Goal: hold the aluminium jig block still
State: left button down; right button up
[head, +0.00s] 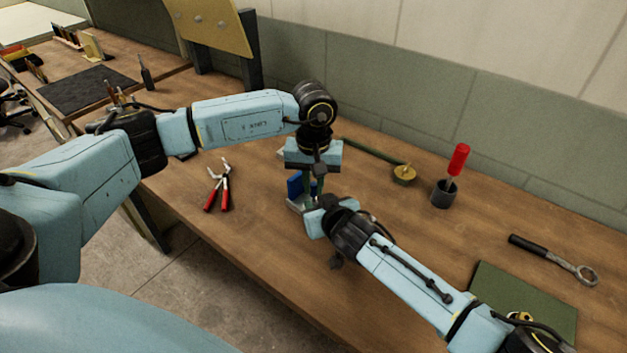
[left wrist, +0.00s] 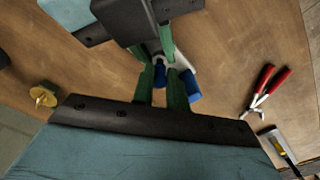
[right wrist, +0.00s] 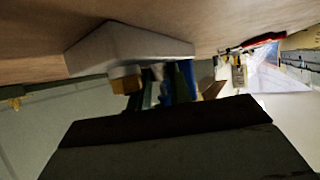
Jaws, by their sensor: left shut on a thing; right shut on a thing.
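The aluminium jig block (right wrist: 130,48) is a pale grey block on the bench, with sloped edges. In the head view (head: 298,205) it is mostly hidden by my grippers. My left gripper (head: 318,198) points down over it, its green fingers (left wrist: 161,92) shut around a blue part in the left wrist view (left wrist: 160,75). Another blue part (left wrist: 193,86) shows beside the fingers. My right gripper (head: 308,208) comes in low from the right, its fingers (left wrist: 166,42) shut at the block. The exact contact is hidden; a tan piece (right wrist: 125,80) shows beside its fingers.
Red-handled pliers (head: 219,188) lie left of the grippers. A brass-coloured round piece (head: 403,174), a dark cup (head: 444,194) with a red-handled tool (head: 458,160), a ratchet wrench (head: 555,258) and a green mat (head: 530,305) are to the right. The bench front is clear.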

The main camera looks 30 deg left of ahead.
aim_at(312, 185)
pick_arm(q)
jog(key=shift+f, duration=0.75)
pick_arm(e)
jog(key=shift+d+f, duration=0.3)
jog(key=shift+f, duration=0.2)
pick_arm(q)
jog(key=shift+r, duration=0.7)
jog(key=shift+f, duration=0.8)
dwell(0.6)
jog(key=c, duration=1.4)
grip_release()
jog(key=shift+s, duration=0.1)
jog(key=shift+o, duration=0.4)
jog(key=shift+d, duration=0.15)
pick_arm(e)
jog(key=shift+s+a+r, duration=0.1)
pick_arm(q)
jog(key=shift+d, duration=0.1)
jog(key=shift+r, duration=0.5)
notch_tip(312, 185, up, 11)
jog(key=shift+a+r, duration=0.15)
jog(key=shift+a, duration=0.15)
